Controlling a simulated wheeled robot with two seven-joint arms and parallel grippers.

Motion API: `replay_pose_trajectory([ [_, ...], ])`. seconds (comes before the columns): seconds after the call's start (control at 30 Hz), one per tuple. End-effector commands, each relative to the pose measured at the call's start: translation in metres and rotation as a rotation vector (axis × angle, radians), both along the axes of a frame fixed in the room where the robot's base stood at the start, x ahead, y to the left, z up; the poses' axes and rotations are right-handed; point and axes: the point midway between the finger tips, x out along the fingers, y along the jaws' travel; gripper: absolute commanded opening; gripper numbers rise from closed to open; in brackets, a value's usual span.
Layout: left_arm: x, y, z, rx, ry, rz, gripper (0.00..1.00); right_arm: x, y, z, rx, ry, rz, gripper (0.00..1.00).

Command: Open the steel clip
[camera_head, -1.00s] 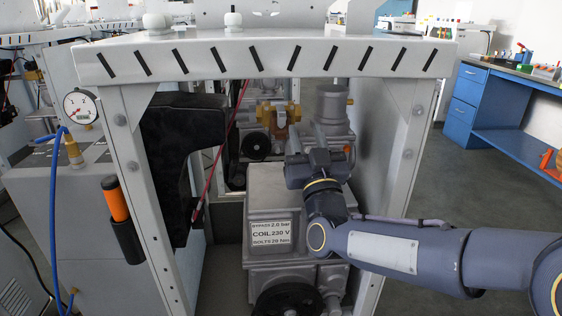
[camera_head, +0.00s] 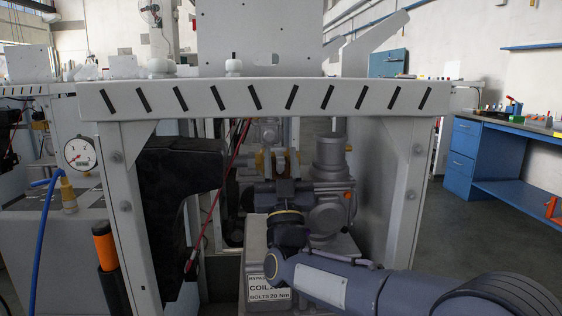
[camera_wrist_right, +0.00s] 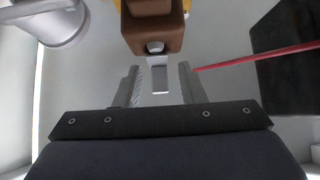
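A pale metal tab (camera_wrist_right: 160,78), which looks like the steel clip, sticks out below a brown block (camera_wrist_right: 153,30) in the right wrist view. My right gripper (camera_wrist_right: 158,82) is open, with one finger on each side of the tab and gaps visible between. In the head view my right gripper (camera_head: 284,186) is inside the frame, in front of the brass-coloured fitting (camera_head: 280,160). The clip itself is hidden or too small to tell there. My left gripper is not in view.
A striped white beam (camera_head: 270,97) crosses above, with a right post (camera_head: 405,190). A black bracket (camera_head: 175,180) and a thin red rod (camera_head: 212,215) stand left of the gripper. The labelled grey box (camera_head: 256,245) lies below my right arm.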

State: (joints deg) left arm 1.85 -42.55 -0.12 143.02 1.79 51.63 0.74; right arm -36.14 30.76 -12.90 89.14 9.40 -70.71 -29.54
Motion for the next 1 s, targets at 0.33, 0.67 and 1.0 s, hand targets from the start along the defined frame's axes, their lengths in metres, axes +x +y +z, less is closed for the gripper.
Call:
replay_pose_trajectory([
  [0.33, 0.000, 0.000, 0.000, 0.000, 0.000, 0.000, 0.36, 0.000, 0.000, 0.000, 0.000, 0.000, 0.000, 0.18],
  [0.67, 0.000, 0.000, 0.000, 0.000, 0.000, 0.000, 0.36, 0.000, 0.000, 0.000, 0.000, 0.000, 0.000, 0.00],
  [1.0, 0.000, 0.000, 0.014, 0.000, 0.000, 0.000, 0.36, -0.001, -0.001, 0.010, 0.001, 0.062, 0.000, 0.00],
])
